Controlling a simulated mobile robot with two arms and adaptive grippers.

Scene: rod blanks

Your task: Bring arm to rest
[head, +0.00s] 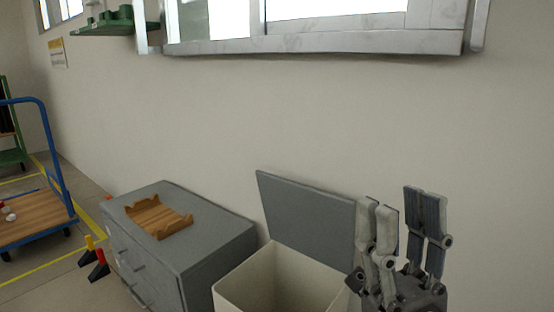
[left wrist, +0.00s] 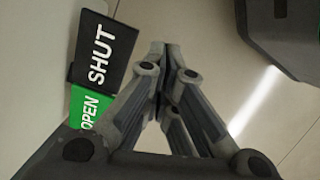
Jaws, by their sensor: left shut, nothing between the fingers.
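My right gripper (head: 402,205) stands at the lower right of the head view with its fingers pointing up. Its fingers are apart, with nothing between them. It is in front of the raised grey lid and right of the cream bin. My left gripper (left wrist: 165,48) shows in the left wrist view, its fingertips together and empty. The left gripper is not in the head view.
A grey drawer cabinet (head: 200,250) carries a wooden cradle (head: 160,216). Beside it stands an open cream bin (head: 240,283) with a grey lid (head: 305,222). A blue trolley (head: 40,218) is at left. Black SHUT (left wrist: 102,55) and green OPEN (left wrist: 90,110) labels are near the left fingers.

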